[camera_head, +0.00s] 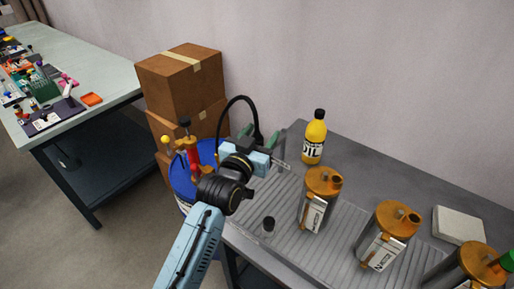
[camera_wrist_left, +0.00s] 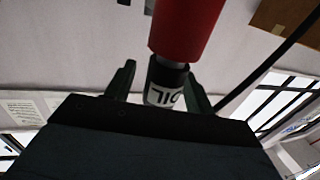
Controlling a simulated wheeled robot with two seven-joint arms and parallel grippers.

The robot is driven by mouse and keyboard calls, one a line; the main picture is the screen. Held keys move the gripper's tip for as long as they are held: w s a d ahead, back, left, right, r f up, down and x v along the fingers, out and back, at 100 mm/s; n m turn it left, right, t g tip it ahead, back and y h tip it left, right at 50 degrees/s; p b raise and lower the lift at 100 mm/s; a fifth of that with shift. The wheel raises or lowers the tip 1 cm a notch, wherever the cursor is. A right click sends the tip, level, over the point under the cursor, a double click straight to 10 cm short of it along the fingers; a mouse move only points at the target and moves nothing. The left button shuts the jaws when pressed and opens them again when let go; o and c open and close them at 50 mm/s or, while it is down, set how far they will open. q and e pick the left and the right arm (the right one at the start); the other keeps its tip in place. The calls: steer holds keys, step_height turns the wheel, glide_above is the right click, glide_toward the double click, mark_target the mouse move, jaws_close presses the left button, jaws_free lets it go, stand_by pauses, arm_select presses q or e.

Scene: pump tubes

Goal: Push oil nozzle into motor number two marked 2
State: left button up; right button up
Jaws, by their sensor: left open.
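Several orange-topped cylindrical motors stand on the ribbed grey bench: a left one (camera_head: 315,195), a middle one (camera_head: 382,238) and a right one (camera_head: 468,264). Their labels read like "MOTOR", but the numbers are too small to tell. My left gripper (camera_head: 262,138) is open at the end of the black hose (camera_head: 237,98), left of the motors. In the left wrist view, a red, black and white piece marked OIL (camera_wrist_left: 168,85) lies between the open fingers, apparently the oil nozzle. Its tip is hidden. My right gripper is not in view.
A blue barrel (camera_head: 179,186) with a red pump (camera_head: 194,160) stands left of my arm. A yellow oil bottle (camera_head: 315,140) stands behind the left motor. A pale block (camera_head: 458,225) lies at the right.

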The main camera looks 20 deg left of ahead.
arm_select(q)
steer(key=shift+c, duration=0.3)
steer(key=c, duration=1.1)
